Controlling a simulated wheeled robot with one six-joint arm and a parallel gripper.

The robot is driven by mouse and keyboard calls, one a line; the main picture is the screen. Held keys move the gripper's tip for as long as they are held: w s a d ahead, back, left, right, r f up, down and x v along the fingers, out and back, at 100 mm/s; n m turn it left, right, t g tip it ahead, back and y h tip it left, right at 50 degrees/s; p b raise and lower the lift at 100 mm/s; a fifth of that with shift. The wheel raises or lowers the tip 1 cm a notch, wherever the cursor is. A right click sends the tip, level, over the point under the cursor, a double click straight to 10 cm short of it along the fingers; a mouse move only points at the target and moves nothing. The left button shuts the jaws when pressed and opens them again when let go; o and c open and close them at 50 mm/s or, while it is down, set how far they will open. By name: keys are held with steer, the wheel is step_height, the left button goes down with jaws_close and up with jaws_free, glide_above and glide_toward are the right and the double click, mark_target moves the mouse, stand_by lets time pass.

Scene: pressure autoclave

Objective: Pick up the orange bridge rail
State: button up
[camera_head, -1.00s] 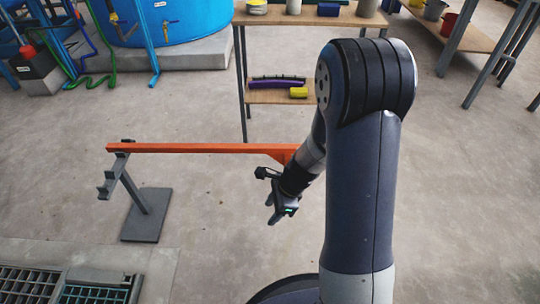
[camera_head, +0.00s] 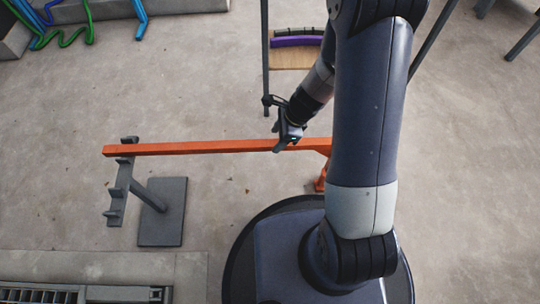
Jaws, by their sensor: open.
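The orange bridge rail (camera_head: 200,147) is a long straight bar lying level across the middle of the view. Its left end rests on a grey stand (camera_head: 161,212) with a notched upright bracket. Its right end has an orange bracket that shows partly beside my arm, which hides the rest. My gripper (camera_head: 279,143) points down at the rail's right part and overlaps it in the picture. It is open. I cannot tell whether the rail is between the fingers or below them.
A shelf (camera_head: 297,55) with a purple item (camera_head: 297,41) stands behind my arm. A floor grate (camera_head: 80,293) lies at the lower left. Green and blue hoses (camera_head: 62,30) are at the upper left. The concrete floor around the rail is mostly clear.

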mark_target(271, 142)
steer(key=b+x, duration=0.1)
steer(key=x, duration=0.1)
steer(key=b+x, duration=0.2)
steer(key=x, duration=0.1)
steer(key=shift+a, duration=0.25)
steer(key=shift+r, duration=0.1)
jaws_close()
stand_by(1.1)
